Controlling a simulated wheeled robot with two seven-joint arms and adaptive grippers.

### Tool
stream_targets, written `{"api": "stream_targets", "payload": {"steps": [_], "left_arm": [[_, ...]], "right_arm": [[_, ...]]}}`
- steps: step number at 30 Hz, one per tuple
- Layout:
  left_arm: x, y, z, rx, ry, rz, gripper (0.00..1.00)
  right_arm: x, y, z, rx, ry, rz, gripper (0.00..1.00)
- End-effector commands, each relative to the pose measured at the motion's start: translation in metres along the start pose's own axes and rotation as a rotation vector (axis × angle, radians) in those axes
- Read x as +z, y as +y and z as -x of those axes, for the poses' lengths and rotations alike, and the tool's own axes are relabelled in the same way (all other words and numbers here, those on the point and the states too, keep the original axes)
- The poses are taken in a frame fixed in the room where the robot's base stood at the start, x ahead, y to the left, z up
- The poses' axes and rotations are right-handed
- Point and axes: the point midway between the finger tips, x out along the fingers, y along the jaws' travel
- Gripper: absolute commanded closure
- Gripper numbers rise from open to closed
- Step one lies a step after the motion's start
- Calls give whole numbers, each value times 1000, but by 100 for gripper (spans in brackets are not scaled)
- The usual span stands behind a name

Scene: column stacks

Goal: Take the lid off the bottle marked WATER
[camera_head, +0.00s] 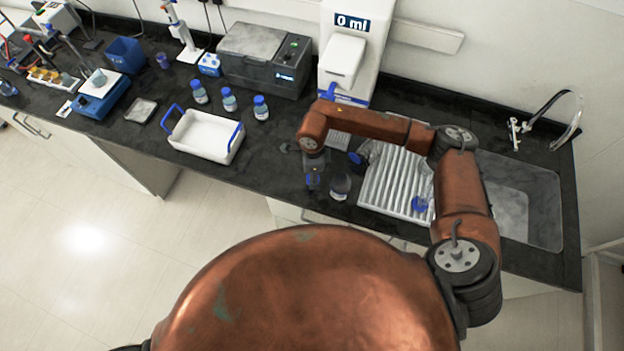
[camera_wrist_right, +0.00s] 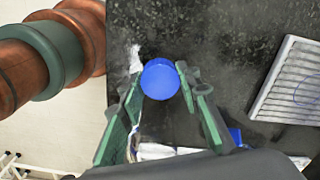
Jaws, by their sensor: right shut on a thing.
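My right gripper (camera_head: 313,184) is over the counter near its front edge, at the middle of the head view. In the right wrist view its green fingers (camera_wrist_right: 160,84) are shut on a round blue lid (camera_wrist_right: 160,79). I cannot tell whether a bottle is under the lid. A small bottle (camera_head: 340,187) stands just right of the gripper in the head view; I cannot read its label. Three blue-capped bottles (camera_head: 199,93), (camera_head: 229,100), (camera_head: 261,108) stand behind the white tray, their labels too small to read. My left gripper is not in view.
A white tray (camera_head: 203,148) with blue handles lies left of the gripper. A ridged drain board (camera_head: 385,190) and a sink (camera_head: 535,190) are on the right. A dispenser (camera_head: 345,50) reading 0 ml stands behind. My right arm hides part of the counter.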

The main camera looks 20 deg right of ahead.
Motion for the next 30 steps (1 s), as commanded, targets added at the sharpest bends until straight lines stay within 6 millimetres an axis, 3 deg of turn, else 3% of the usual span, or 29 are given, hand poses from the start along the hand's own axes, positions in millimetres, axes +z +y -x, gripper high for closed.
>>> {"api": "stream_targets", "payload": {"steps": [8, 20, 21, 28, 30], "left_arm": [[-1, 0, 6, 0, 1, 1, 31], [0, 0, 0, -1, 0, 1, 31], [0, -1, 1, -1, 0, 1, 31], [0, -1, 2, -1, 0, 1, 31], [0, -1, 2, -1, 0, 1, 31]], "right_arm": [[1, -3, -32, 1, 0, -1, 98], [1, -4, -39, -1, 0, 0, 98], [1, -3, -39, -1, 0, 0, 67], [1, -3, -38, -1, 0, 0, 52], [1, -3, -38, -1, 0, 0, 52]]}}
